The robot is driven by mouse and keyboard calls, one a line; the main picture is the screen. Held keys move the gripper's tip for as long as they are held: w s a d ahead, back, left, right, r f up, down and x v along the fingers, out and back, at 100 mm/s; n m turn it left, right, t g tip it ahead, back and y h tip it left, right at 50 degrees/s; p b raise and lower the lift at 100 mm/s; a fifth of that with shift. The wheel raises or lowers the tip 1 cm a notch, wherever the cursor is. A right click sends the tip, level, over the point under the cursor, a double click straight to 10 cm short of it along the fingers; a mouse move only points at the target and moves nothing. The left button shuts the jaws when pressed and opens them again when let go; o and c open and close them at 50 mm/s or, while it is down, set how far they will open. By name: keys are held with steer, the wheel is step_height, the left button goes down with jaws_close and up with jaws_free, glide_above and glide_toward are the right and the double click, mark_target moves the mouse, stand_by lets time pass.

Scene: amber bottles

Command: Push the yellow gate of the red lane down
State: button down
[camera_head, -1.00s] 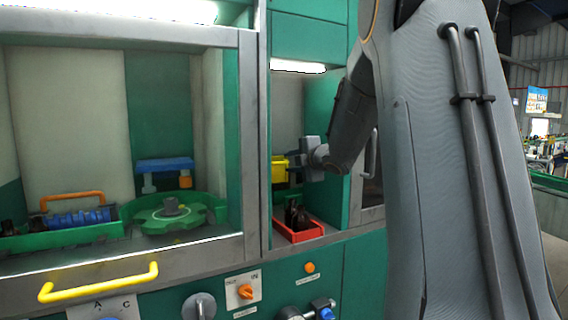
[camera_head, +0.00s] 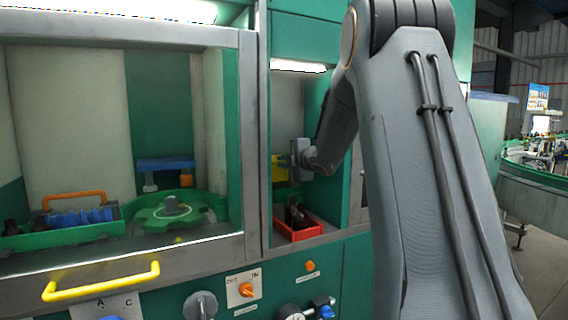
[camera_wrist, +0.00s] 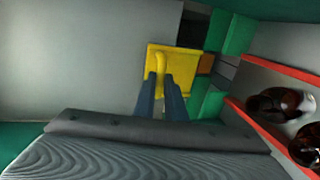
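The yellow gate (camera_head: 279,168) is in the right-hand bay in the head view, above and behind the red lane (camera_head: 312,232). In the wrist view the yellow gate (camera_wrist: 185,62) is a plate with a raised upright rib in its middle. My gripper (camera_wrist: 161,78) has its two dark fingers pointing at the rib, with a narrow gap between them. Whether they touch or grip the rib cannot be told. In the head view my gripper (camera_head: 291,161) is at the gate's right side, its fingers mostly hidden. The red lane's walls (camera_wrist: 262,126) show at right in the wrist view.
Dark amber bottles (camera_head: 297,214) are in the red lane, and also show in the wrist view (camera_wrist: 275,103). Frame posts (camera_head: 256,130) bound the bay's left side. A green turntable (camera_head: 172,213) and a blue rack (camera_head: 82,217) are in the left bay.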

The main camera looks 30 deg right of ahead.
mark_target(284, 173)
step_height(284, 173, down, 4)
steer(key=b, duration=0.3)
steer(key=shift+f+b, duration=0.2)
steer(key=shift+b, duration=0.15)
steer(key=c, duration=1.8)
jaws_free()
steer(key=shift+b+v, duration=0.55)
steer(key=shift+v, duration=3.4)
steer(key=shift+c, duration=0.5)
